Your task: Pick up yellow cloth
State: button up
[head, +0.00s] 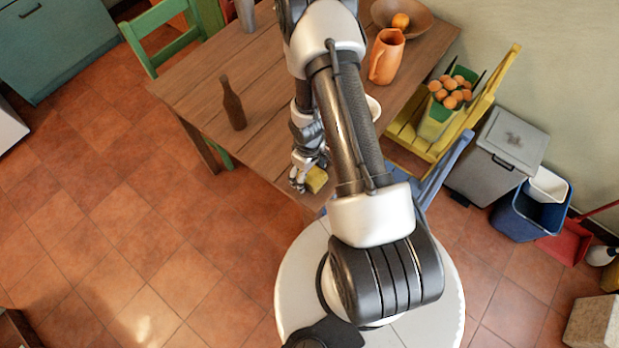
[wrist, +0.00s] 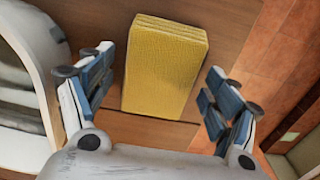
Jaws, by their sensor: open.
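The yellow cloth (wrist: 163,68) is a folded, block-like stack lying on the wooden table. In the wrist view it sits between and just beyond the two fingers of my gripper (wrist: 158,90), with room on both sides. My gripper is open and empty, and neither finger appears to touch the cloth. In the head view a part of the cloth (head: 316,179) shows beside my gripper (head: 303,180) near the table's front edge. My arm hides the rest of that area.
On the wooden table (head: 190,85) stand a brown bottle (head: 233,106), an orange pitcher (head: 386,57) and a bowl (head: 425,28) with an orange fruit. A green chair (head: 140,45), yellow chair (head: 440,135) and blue chair (head: 445,165) stand around it. Tiled floor (head: 110,215) lies open at left.

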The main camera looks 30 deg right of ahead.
jog(key=c, duration=1)
jog(key=shift+r, duration=0.2)
notch_tip(320, 180, up, 20)
jog(key=p, duration=2)
jog(key=shift+f, duration=0.15)
